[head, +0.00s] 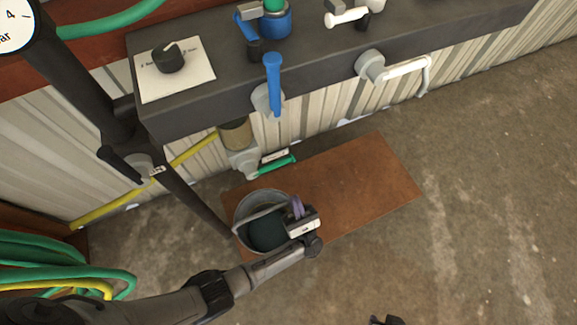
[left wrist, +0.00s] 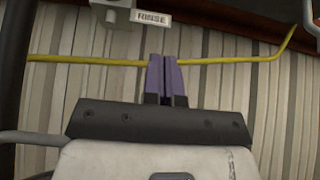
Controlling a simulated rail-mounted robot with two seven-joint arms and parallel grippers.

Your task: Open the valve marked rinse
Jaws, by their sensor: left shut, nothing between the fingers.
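A plate reading RINSE (left wrist: 152,18) shows at the top of the left wrist view, beside a grey valve body (left wrist: 112,10) cut off by the frame edge. In the head view, a grey valve (head: 242,160) with a green lever (head: 277,167) and a small plate sits low on the wall; the plate is too small to read. A second valve (head: 140,166) with a black lever is on the dark pipe. I cannot tell which is the rinse one. My left gripper (head: 296,207) is over the bucket, its purple fingers (left wrist: 162,75) shut and empty, apart from the valves.
A metal bucket (head: 240,222) stands on a brown board (head: 370,185). A dark pipe (head: 190,195) slants down left of it. A yellow hose (head: 105,208) runs along the wall. Above is a dark shelf (head: 215,112) with a blue-lever valve (head: 273,85).

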